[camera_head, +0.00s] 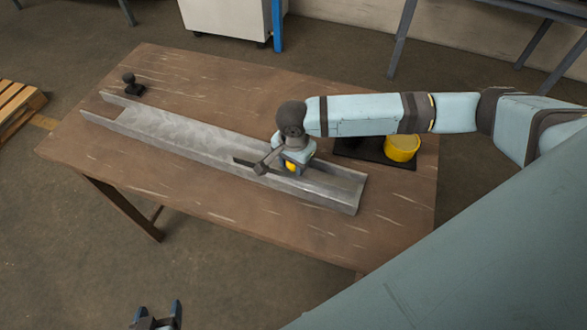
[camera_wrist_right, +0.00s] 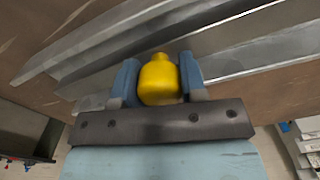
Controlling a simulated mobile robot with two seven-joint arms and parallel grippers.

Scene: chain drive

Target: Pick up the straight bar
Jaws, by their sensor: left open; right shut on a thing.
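A long grey metal channel (camera_head: 150,125) lies lengthwise on the brown table. My right gripper (camera_head: 291,167) is over the channel's right part, fingers downward. It is shut on a small yellow piece, which shows clearly between the blue fingers in the right wrist view (camera_wrist_right: 158,82). A thin dark strip (camera_head: 243,162) sticks out to the left from under the right gripper, inside the channel. It may be the straight bar; its other end is hidden, and I cannot tell whether it joins the yellow piece. My left gripper (camera_head: 158,318) is open and empty at the bottom edge, off the table.
A yellow round container (camera_head: 402,147) stands on a dark tray (camera_head: 365,152) behind my right arm. A small black knob-like object (camera_head: 131,85) stands at the table's far left corner. The front strip of the table (camera_head: 130,165) is clear. A wooden pallet (camera_head: 17,105) lies on the floor left.

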